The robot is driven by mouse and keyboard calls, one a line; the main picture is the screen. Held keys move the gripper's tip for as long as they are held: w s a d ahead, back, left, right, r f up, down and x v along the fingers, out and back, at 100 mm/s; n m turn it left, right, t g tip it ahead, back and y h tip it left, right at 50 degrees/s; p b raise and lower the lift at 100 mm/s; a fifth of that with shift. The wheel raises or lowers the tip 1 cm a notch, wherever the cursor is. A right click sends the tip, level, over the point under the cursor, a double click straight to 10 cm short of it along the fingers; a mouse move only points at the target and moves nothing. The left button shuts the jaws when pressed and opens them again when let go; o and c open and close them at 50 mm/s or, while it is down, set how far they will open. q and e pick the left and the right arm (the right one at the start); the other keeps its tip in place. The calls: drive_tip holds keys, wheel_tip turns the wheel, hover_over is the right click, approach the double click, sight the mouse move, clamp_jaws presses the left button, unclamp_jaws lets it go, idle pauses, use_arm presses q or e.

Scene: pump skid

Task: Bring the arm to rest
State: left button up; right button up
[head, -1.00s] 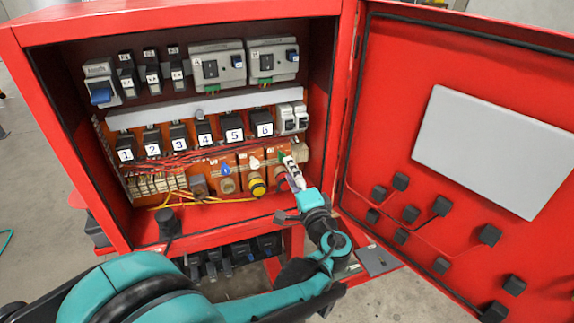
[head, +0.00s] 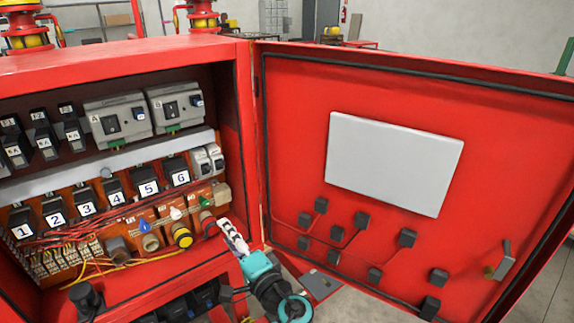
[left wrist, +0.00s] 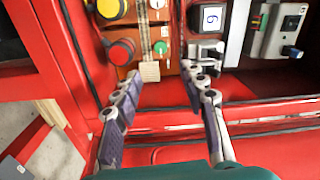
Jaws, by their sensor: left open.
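My left arm's teal gripper (head: 232,236) reaches up from the bottom of the head view to the lower right corner of the open red cabinet (head: 150,55). In the left wrist view the two fingers of my left gripper (left wrist: 160,105) stand apart with nothing between them. They point into the cabinet, toward a row with a red knob (left wrist: 121,52), a yellow knob (left wrist: 110,8) and a green button (left wrist: 160,47). I cannot tell from the pictures whether a fingertip touches anything. My right gripper is not in view.
The open red door (head: 290,170) stands to the right, with a grey panel (head: 395,163) and several black blocks on its inside. Numbered black relays (head: 148,188) and loose wires fill the cabinet. Grey floor shows below the door.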

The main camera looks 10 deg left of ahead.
use_arm(q)
drive_tip(key=a+f+g+h, duration=0.1)
drive_tip(key=f, duration=0.1)
drive_tip(key=s+f, duration=0.1)
drive_tip(key=f, duration=0.1)
drive_tip(key=s+a+f+n+g+h, duration=0.1)
drive_tip(key=f, duration=0.1)
drive_tip(key=shift+s+a+f+g+h+b, duration=0.1)
drive_tip(key=shift+s+a+g+h+b, duration=0.05)
drive_tip(key=shift+a+g+h+b, duration=0.2)
drive_tip(key=s+d+f+n+g+h+b, duration=0.2)
drive_tip(key=s+d+f+n+h, duration=0.3)
drive_tip(key=s+d+f+h, duration=0.4)
drive_tip(key=shift+s+d+f+h, duration=0.4)
drive_tip(key=shift+f+h, duration=0.1)
drive_tip(key=shift+h, duration=0.55)
